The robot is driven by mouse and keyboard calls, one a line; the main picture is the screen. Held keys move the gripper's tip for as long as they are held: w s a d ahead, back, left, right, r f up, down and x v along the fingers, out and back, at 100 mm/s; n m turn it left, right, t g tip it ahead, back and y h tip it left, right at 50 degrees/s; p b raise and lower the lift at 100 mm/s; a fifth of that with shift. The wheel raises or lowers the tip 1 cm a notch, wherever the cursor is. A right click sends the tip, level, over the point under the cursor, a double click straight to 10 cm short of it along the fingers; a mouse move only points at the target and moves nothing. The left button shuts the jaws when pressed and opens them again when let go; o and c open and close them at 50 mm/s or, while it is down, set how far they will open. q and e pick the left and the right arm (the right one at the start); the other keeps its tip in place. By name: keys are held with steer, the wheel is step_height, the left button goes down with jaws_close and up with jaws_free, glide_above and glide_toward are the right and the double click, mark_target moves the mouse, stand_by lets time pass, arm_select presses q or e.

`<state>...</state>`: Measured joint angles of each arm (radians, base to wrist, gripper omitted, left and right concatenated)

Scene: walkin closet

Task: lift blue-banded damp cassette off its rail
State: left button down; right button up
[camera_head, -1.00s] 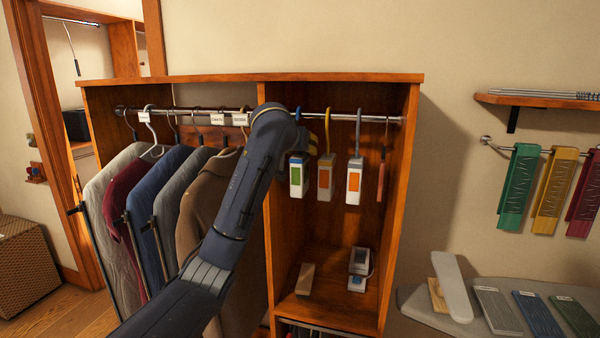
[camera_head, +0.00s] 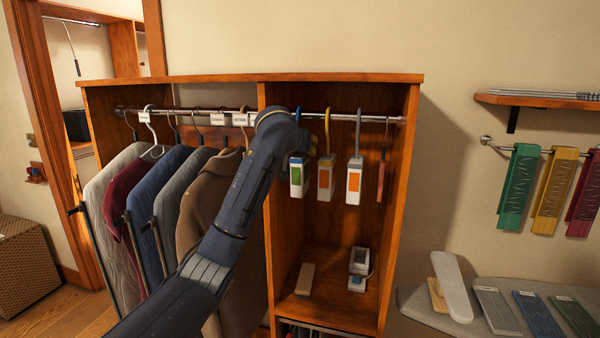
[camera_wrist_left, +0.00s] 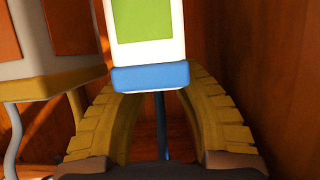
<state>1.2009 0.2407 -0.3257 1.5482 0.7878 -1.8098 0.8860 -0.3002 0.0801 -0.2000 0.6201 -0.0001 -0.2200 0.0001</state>
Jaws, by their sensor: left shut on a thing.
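The blue-banded cassette (camera_head: 299,176) is white with a green panel and hangs upright at the left of the rail's right-hand section. Its blue hook is still at the rail (camera_head: 345,116). My left gripper (camera_head: 311,143) is just above its body, partly hidden by my wrist. In the left wrist view, the yellow fingers (camera_wrist_left: 153,88) are shut around the cassette's thin blue stem (camera_wrist_left: 161,125), right by its blue band (camera_wrist_left: 150,77). The exact finger contact is hard to see. My right gripper is in neither view.
Two orange-panelled cassettes (camera_head: 326,177) (camera_head: 354,181) hang close to the right, then a thin brown piece (camera_head: 381,181). The closet's divider (camera_head: 270,225) is close on the left. Coats (camera_head: 170,215) hang beyond it. A wooden block (camera_head: 305,279) and a small device (camera_head: 359,268) stand below.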

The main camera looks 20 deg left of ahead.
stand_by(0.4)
arm_select(q)
steer(key=shift+r, duration=1.85)
steer(key=s, duration=1.8)
steer(key=shift+d, duration=0.15)
